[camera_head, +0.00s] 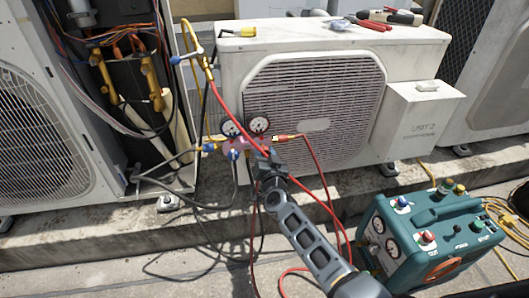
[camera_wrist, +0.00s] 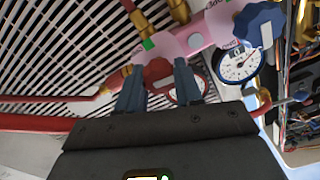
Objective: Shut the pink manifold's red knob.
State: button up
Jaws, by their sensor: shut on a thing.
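The pink manifold (camera_head: 246,144) hangs in front of the middle condenser's grille, with two round gauges above it in the head view. It also shows across the top of the wrist view (camera_wrist: 200,36). Its red knob (camera_wrist: 157,70) is between my two fingers in the wrist view. My gripper (camera_wrist: 158,76) is shut on this knob, one finger on each side. In the head view my gripper (camera_head: 268,162) is at the manifold's right part and hides most of the red knob. The blue knob (camera_wrist: 258,25) is at the other end, clear of my fingers; it also shows in the head view (camera_head: 233,155).
Red, yellow and dark hoses run around the manifold, and a red hose (camera_head: 322,192) loops beside my arm. A teal recovery machine (camera_head: 425,235) stands at the lower right. An opened condenser (camera_head: 140,90) is on the left. Pliers (camera_head: 375,24) lie on the middle condenser (camera_head: 340,42).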

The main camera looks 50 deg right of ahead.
jog(key=m, duration=0.3)
jog(key=shift+m, duration=0.4)
jog(key=m, duration=0.4)
jog(key=shift+f+m, duration=0.1)
jog(key=shift+m, duration=0.2)
jog(key=m+b, duration=0.1)
jog(key=m, duration=0.3)
jog(key=shift+s+d, duration=0.1)
jog(key=shift+m+b, duration=0.5)
jog(key=shift+m, duration=1.4)
jog(key=shift+f, duration=0.1)
jog(key=o, duration=1)
jog(key=shift+p+v, duration=1.3)
jog(key=shift+v, duration=2.6)
